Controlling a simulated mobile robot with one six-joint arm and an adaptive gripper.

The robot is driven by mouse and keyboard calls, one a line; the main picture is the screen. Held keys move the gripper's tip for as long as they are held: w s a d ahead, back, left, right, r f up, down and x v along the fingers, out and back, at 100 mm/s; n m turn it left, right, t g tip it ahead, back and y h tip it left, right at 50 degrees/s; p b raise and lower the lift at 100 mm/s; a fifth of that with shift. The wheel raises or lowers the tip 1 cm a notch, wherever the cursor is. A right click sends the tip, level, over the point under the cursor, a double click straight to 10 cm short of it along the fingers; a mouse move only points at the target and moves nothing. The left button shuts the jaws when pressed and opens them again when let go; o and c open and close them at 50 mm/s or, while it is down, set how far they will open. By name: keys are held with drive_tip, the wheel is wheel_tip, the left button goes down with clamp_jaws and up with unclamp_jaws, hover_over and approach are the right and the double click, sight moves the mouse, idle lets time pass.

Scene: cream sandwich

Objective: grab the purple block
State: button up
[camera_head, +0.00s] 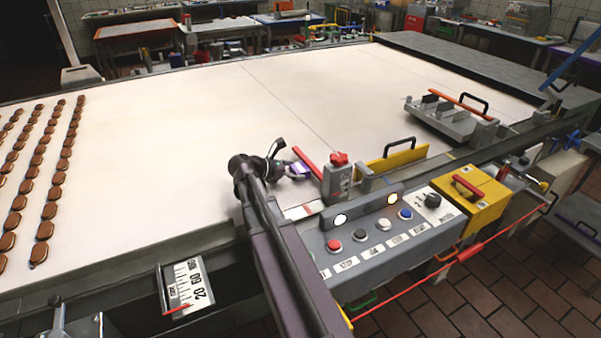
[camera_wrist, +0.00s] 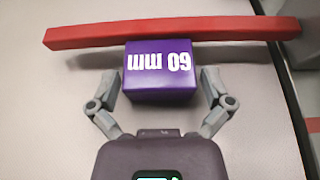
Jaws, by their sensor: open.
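The purple block (camera_wrist: 160,82) carries white "60 mm" lettering that appears upside down in the wrist view. It lies on the white work surface, with a red bar just beyond it. My gripper (camera_wrist: 160,88) is open, with one finger on each side of the block's near part.
The red bar (camera_wrist: 170,33) lies behind the block. In the head view, a grey box with a red knob (camera_head: 338,178) stands close to the right. A control panel with buttons (camera_head: 375,235) is in front. Rows of brown biscuits (camera_head: 45,165) lie far left; the middle surface is clear.

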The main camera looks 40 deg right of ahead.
sight(296, 169)
idle(0.3)
drive_tip(key=c, duration=1)
drive_tip(key=shift+r, duration=0.2)
wheel_tip(296, 169, up, 10)
drive_tip(key=p, duration=1)
drive_tip(key=shift+f, duration=0.2)
